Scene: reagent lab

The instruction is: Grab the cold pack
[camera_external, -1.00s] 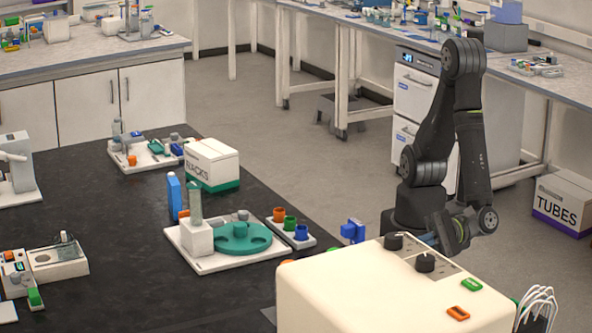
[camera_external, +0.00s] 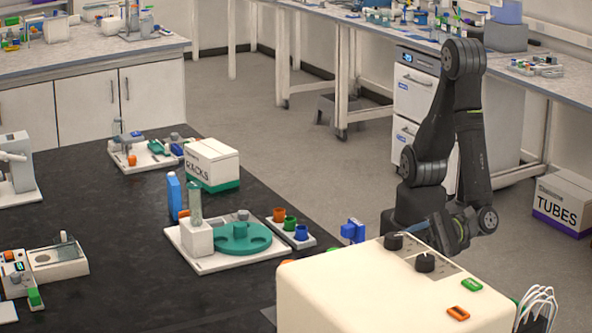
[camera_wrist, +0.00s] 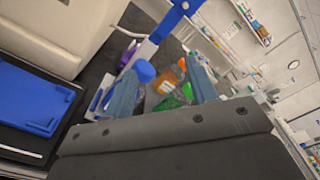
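I cannot tell for sure which item is the cold pack. A flat blue slab (camera_wrist: 35,100) lies at the left of the wrist view, off to the side of my fingers, and could be it. An upright blue block (camera_external: 174,195) behind the white-and-teal station in the external view is another candidate. My gripper (camera_wrist: 165,78) has its two grey-blue fingers apart, with nothing held between them. In the external view my gripper (camera_external: 446,232) hangs low behind the cream machine, which partly hides it.
The cream machine (camera_external: 390,290) stands in front of my arm. A blue piece (camera_external: 353,231) shows beside it. An orange bottle (camera_wrist: 167,80) shows beyond my fingers. The RACKS box (camera_external: 212,165) stands on the dark bench, whose middle and left hold clear patches (camera_external: 130,235).

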